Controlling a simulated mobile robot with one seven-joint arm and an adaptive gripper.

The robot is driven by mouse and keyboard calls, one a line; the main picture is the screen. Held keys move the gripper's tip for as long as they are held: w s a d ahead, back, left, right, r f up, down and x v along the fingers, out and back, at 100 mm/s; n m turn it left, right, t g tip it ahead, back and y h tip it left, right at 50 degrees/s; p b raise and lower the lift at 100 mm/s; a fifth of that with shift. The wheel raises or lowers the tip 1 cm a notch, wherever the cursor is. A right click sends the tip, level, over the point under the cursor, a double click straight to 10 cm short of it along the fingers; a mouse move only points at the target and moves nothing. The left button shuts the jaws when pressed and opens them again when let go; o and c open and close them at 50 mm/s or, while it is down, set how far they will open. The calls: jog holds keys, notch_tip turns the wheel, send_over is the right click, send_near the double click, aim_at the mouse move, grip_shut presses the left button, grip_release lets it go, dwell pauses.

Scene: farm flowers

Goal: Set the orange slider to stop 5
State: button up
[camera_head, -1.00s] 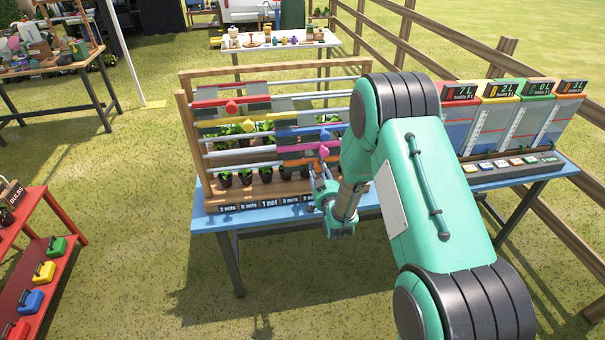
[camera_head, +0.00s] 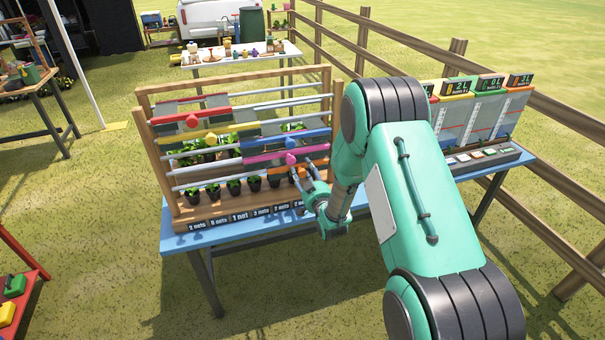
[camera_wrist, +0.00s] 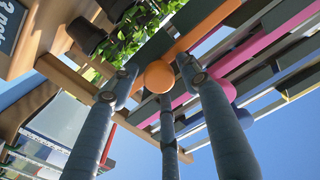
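The orange slider (camera_head: 318,162) is on the lowest coloured row at the right of the rack. In the wrist view its orange bar (camera_wrist: 208,25) runs diagonally and its round orange knob (camera_wrist: 159,76) faces me. My gripper (camera_head: 303,172) is at the rack's lower right, in front of this slider. In the wrist view its fingers (camera_wrist: 155,80) are spread, with the knob between the two upper tips and the third finger below it. I see no firm grip on the knob. Labels such as "1 net" (camera_head: 240,216) line the rack's base; those at the right are partly hidden by my arm.
Close above are the magenta slider (camera_head: 270,157), blue slider (camera_head: 300,137), yellow slider (camera_head: 190,142) and red slider (camera_head: 188,120). Potted plants (camera_head: 233,187) stand behind the rods. Gauge panels (camera_head: 480,115) stand right of my arm. Open grass lies in front of the blue table (camera_head: 205,239).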

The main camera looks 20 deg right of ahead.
jog(key=shift+s+a+f, duration=0.1)
jog(key=shift+a+f, duration=0.05)
jog(key=shift+f, duration=0.05)
jog(key=s, duration=1.2)
jog(key=shift+w, duration=0.1)
dwell(0.4)
jog(key=s+a+r+g, duration=0.1)
jog(key=s+r+g, duration=0.25)
jog(key=r, duration=0.45)
jog(key=s+a+r+g, duration=0.2)
jog(key=s+r+g, duration=0.15)
jog(key=r, duration=0.55)
jog(key=s+a+r+g, duration=0.1)
jog(key=s+r+g, duration=0.1)
jog(key=s, duration=0.9)
jog(key=s+a+r+g, duration=0.1)
jog(key=s+a+r, duration=0.1)
jog(key=s, duration=0.9)
jog(key=s+a+r+g, duration=0.2)
jog(key=s+r, duration=0.1)
jog(key=s, duration=0.9)
jog(key=shift+r+g, duration=0.3)
jog(key=shift+r, duration=0.05)
